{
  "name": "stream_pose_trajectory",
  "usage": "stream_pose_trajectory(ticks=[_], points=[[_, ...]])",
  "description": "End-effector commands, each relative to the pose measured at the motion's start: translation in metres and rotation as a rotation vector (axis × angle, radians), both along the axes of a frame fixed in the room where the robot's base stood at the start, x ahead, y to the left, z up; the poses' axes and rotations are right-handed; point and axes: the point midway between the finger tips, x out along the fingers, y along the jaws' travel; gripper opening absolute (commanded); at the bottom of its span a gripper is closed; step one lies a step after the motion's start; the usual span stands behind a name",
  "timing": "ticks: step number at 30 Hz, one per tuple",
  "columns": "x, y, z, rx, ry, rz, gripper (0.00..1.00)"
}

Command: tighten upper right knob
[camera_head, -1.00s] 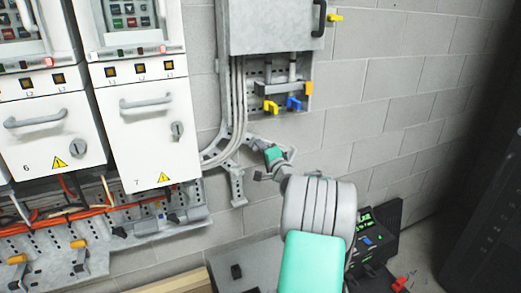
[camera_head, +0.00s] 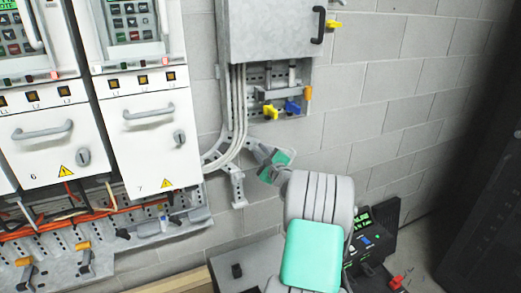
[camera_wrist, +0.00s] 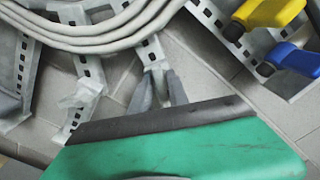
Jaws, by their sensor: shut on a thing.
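A yellow knob (camera_head: 334,25) sticks out of the right side of the grey wall box, highest and farthest right of the coloured knobs. Below the box are an orange knob (camera_head: 308,92), a blue knob (camera_head: 293,107) and a yellow lower knob (camera_head: 271,112). The blue knob (camera_wrist: 292,60) and the yellow lower knob (camera_wrist: 268,12) show at the upper right of the wrist view. My gripper (camera_wrist: 160,78) is below and left of them, apart from every knob. Its fingers are close together around the end of a grey perforated bracket (camera_wrist: 150,50); the exact contact is unclear.
Grey cables (camera_head: 236,110) run down from the wall box (camera_head: 265,30) and bend left beside my gripper. White cabinets (camera_head: 155,130) stand at the left. A dark device (camera_head: 375,235) with a red handle is low at the right. The block wall (camera_head: 390,100) is bare right of the knobs.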

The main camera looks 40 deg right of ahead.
Motion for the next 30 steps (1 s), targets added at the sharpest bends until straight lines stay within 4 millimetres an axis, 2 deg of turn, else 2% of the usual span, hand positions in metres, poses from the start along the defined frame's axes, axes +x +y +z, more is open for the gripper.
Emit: stream_pose_trajectory(ticks=[12, 26, 27, 30], points=[[0.0, 0.0003, -0.0004, 0.164, -0.046, 0.001, 0.0], [-0.0001, 0.0003, -0.0011, 0.178, -0.05, 0.001, 0.0], [-0.0001, 0.0002, -0.0012, 0.178, -0.05, 0.001, 0.21], [-0.0002, 0.0002, -0.0009, 0.177, -0.05, 0.001, 0.3]])
